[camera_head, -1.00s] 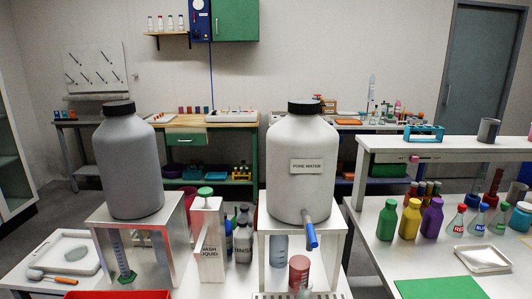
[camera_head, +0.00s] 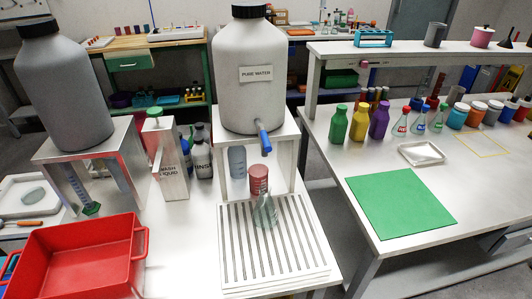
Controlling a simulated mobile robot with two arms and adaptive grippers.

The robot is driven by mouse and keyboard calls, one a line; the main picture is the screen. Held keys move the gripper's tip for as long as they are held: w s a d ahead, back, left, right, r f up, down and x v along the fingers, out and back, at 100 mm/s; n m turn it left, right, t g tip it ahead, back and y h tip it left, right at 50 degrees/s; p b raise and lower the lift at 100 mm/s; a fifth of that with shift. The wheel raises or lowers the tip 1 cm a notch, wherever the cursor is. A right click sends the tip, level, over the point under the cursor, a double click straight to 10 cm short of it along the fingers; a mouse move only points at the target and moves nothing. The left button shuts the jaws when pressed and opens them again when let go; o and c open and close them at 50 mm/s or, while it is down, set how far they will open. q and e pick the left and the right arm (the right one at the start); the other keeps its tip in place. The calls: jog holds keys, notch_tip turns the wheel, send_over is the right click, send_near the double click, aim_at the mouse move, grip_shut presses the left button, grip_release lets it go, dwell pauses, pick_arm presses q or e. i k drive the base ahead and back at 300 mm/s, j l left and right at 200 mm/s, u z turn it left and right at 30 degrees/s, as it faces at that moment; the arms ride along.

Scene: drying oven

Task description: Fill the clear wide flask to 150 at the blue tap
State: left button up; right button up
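A clear conical flask (camera_head: 265,212) stands upright on the slatted drain tray (camera_head: 236,255), in front of the stand under the large white PURE WATER jug (camera_head: 246,95). It looks wide at the base, and its markings and any liquid level are too small to tell. The blue tap (camera_head: 263,138) sticks out low on the jug's front, above and behind the flask in the picture. Neither of my grippers is in view.
A red ribbed cylinder (camera_head: 259,179) and a bluish clear cylinder (camera_head: 237,162) stand under the jug's stand. A red bin (camera_head: 75,262) is at front left, the WASH LIQUID container (camera_head: 168,165) left of the stand. A green mat (camera_head: 400,203) lies on the right table.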

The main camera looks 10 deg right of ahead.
aim_at(268, 148)
jog(key=u, duration=1.55)
jog(key=k+l, duration=0.45)
jog(key=l, duration=0.2)
jog(key=k+l, duration=0.5)
jog(key=l, duration=0.15)
